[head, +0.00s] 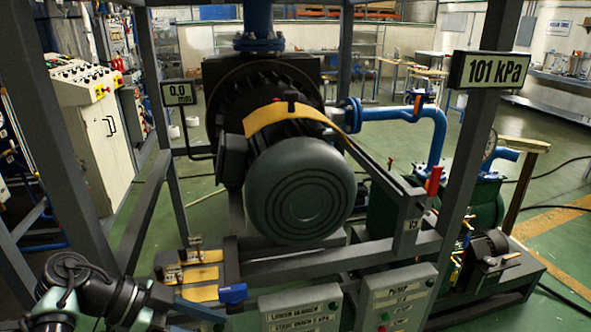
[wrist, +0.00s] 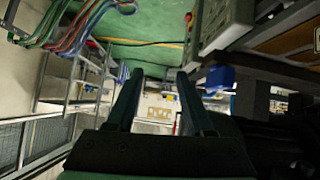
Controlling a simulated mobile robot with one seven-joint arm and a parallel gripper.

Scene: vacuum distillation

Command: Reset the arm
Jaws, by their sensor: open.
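My gripper (wrist: 160,100) shows in the wrist view with its two dark fingers apart and nothing between them. A blue valve handle (head: 233,293) sits low on the frame, right of my arm. A blue part, likely the same handle (wrist: 220,78), shows right of the fingers in the wrist view, apart from them.
A grey metal frame (head: 330,262) holds the large motor (head: 300,190). Control boxes (head: 395,297) with buttons stand at the bottom. Displays read 101 kPa (head: 490,70) and 0.0 (head: 177,92). A white cabinet (head: 95,140) stands left. Green floor (head: 545,190) is open at right.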

